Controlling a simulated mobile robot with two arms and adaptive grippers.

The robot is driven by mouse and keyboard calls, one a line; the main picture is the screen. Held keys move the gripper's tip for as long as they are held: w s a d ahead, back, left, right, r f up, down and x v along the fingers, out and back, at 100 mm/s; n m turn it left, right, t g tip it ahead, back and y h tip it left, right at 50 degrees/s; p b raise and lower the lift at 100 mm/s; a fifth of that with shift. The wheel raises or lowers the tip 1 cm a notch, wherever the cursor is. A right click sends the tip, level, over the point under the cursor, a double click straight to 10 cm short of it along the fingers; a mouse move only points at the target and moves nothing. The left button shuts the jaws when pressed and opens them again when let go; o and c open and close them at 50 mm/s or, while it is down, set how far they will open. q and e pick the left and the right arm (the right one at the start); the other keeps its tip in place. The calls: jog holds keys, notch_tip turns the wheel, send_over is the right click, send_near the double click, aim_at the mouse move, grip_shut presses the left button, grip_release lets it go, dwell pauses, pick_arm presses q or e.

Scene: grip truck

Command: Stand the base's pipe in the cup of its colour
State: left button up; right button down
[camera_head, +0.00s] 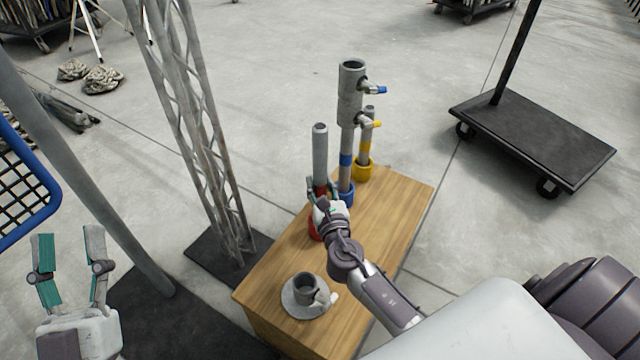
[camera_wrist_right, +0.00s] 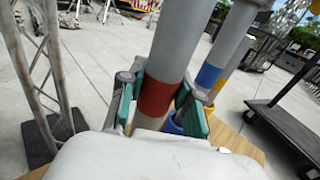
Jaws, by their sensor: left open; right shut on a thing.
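A grey pipe with a red band (camera_head: 320,150) stands near upright on the wooden table; the band (camera_wrist_right: 160,96) is between my right fingers in the right wrist view. My right gripper (camera_head: 322,190) is shut on this pipe. A red cup (camera_head: 313,231) shows just below the gripper; whether the pipe's lower end is inside is hidden. A blue-banded pipe (camera_head: 346,145) stands in the blue cup (camera_head: 346,194). A yellow-banded pipe (camera_head: 366,150) stands in the yellow cup (camera_head: 362,171). My left gripper (camera_head: 68,240) is open and empty, off the table.
The wooden table (camera_head: 395,215) also bears a grey mug (camera_head: 305,290) on a saucer (camera_head: 292,308) near the front. A thicker grey tube (camera_head: 350,95) with blue and yellow taps tops the blue-banded pipe. A truss (camera_head: 205,130) stands left; a black trolley (camera_head: 540,135) is right.

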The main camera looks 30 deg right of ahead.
pick_arm(q)
jog(key=shift+s+r+t+h, duration=0.4)
jog(key=shift+s+r+t, duration=0.15)
jog(key=shift+r, duration=0.15)
pick_arm(e)
jog(key=shift+f, duration=0.2)
jog(key=c, duration=0.7)
grip_release()
jog(key=shift+f, duration=0.1)
jog(key=shift+s, duration=0.25)
jog(key=v, duration=1.1)
jog(key=shift+s+a, duration=0.1)
jog(key=shift+s, duration=0.15)
